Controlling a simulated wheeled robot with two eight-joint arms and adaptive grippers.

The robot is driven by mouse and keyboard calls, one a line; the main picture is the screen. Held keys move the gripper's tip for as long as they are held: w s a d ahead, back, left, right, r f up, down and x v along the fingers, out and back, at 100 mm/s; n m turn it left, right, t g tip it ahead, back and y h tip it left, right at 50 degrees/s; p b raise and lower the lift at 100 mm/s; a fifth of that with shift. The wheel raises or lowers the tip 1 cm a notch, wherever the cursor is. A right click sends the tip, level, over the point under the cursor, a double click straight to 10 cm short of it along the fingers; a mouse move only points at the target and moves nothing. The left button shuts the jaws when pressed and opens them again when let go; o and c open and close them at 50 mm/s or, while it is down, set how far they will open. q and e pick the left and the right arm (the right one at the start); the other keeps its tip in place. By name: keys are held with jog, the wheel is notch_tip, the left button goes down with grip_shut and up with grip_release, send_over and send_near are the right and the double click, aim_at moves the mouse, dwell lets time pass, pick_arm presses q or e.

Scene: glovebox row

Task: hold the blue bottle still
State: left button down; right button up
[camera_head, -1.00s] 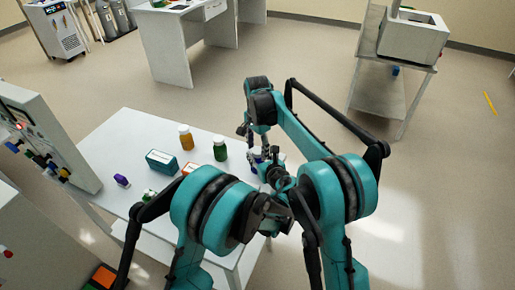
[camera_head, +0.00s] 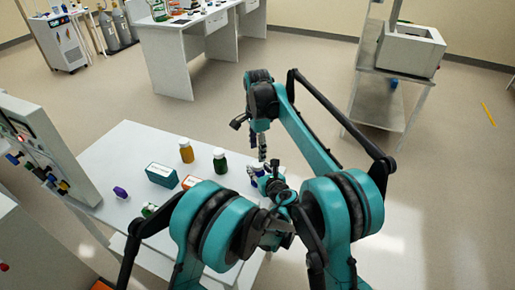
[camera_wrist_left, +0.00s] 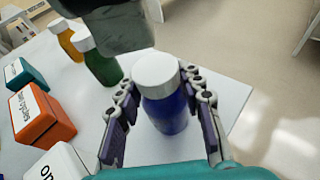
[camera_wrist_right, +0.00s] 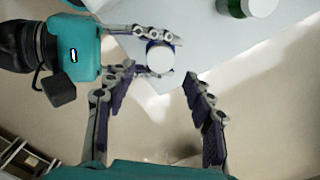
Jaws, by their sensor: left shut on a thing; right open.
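The blue bottle with a white cap (camera_wrist_left: 160,105) stands upright on the white table, between the purple-padded fingers of my left gripper (camera_wrist_left: 163,125). The left gripper is shut on it. In the right wrist view the bottle's white cap (camera_wrist_right: 160,58) shows from above, with the left gripper's fingers (camera_wrist_right: 147,52) on either side. My right gripper (camera_wrist_right: 158,95) is open and empty, above and beside the bottle. In the head view my right gripper (camera_head: 262,152) points down close to the left one, and the bottle is mostly hidden by my arms.
On the table (camera_head: 118,155) stand an orange bottle (camera_head: 186,152), a green bottle (camera_head: 220,163), a teal box (camera_head: 161,175), an orange box (camera_head: 191,182) and a small purple item (camera_head: 120,192). A panel with knobs (camera_head: 45,150) stands at the left.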

aim_at(258, 164)
notch_tip(258, 164, down, 6)
jog(key=shift+f, duration=0.2)
jog(key=c, duration=1.2)
jog(key=n, duration=0.3)
jog(key=shift+n, duration=0.3)
jog(key=o, duration=1.3)
